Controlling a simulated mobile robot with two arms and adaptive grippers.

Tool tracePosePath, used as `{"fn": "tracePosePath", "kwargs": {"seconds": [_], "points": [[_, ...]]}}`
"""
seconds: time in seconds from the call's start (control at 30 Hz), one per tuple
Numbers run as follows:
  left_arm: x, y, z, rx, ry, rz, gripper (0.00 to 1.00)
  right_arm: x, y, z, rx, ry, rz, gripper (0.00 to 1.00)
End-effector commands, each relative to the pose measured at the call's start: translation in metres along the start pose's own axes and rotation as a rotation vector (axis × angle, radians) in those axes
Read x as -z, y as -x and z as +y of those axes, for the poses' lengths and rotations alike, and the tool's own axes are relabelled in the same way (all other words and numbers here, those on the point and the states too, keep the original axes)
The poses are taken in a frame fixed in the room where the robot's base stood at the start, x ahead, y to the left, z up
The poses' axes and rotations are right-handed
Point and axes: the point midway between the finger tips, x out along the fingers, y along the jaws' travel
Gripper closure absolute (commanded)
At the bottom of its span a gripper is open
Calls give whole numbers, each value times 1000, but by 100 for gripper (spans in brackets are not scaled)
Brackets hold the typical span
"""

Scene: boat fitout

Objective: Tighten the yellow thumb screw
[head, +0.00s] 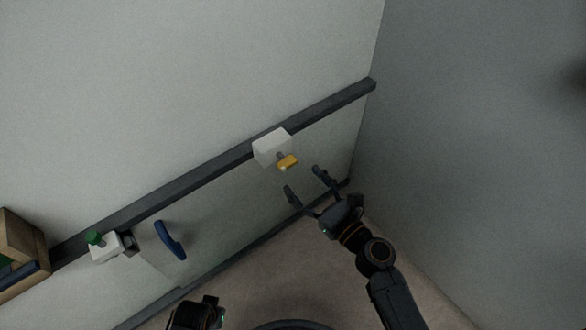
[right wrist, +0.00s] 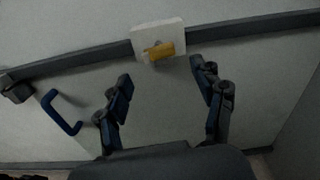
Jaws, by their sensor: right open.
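The yellow thumb screw (head: 287,162) sticks out from a white block (head: 271,147) mounted on the dark rail. In the right wrist view the yellow thumb screw (right wrist: 159,51) shows in front of the white block (right wrist: 172,30), above the gap between my fingers. My right gripper (head: 304,180) is open and empty, a little below and to the right of the screw, apart from it. It also shows open in the right wrist view (right wrist: 161,82). Part of my left arm shows at the bottom of the head view, but its fingers cannot be made out clearly.
A dark rail (head: 199,191) runs along the wall. A blue handle (head: 169,240) sits on the panel below it. A white block with a green knob (head: 95,238) is at the left. A wooden box (head: 22,245) stands far left. A grey wall (head: 480,150) bounds the right.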

Motion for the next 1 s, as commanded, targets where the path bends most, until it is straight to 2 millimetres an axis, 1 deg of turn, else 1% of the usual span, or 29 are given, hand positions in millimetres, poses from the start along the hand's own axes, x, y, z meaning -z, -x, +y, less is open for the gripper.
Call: {"fn": "tracePosePath", "kwargs": {"seconds": [0.03, 0.1, 0.2, 0.3, 0.43, 0.9, 1.0], "points": [[0, 0, 0, 0, 0, -1, 100, 1, 12, 0, 1, -2, 3, 32], [0, 0, 0, 0, 0, -1, 100, 0, 24, 0, 1, -1, 2, 32], [0, 0, 0, 1, 0, -1, 100, 0, 38, 0, 1, -1, 1, 32], [-1, 0, 0, 1, 0, -1, 100, 0, 46, 0, 0, 0, 1, 32], [-1, 0, 0, 1, 0, -1, 100, 0, 50, 0, 0, 0, -1, 32], [-1, 0, 0, 1, 0, -2, 100, 0, 50, 0, 0, 1, 0, 32], [0, 0, 0, 0, 0, 0, 100, 5, 50, 3, -12, 47, 16, 32]]}}
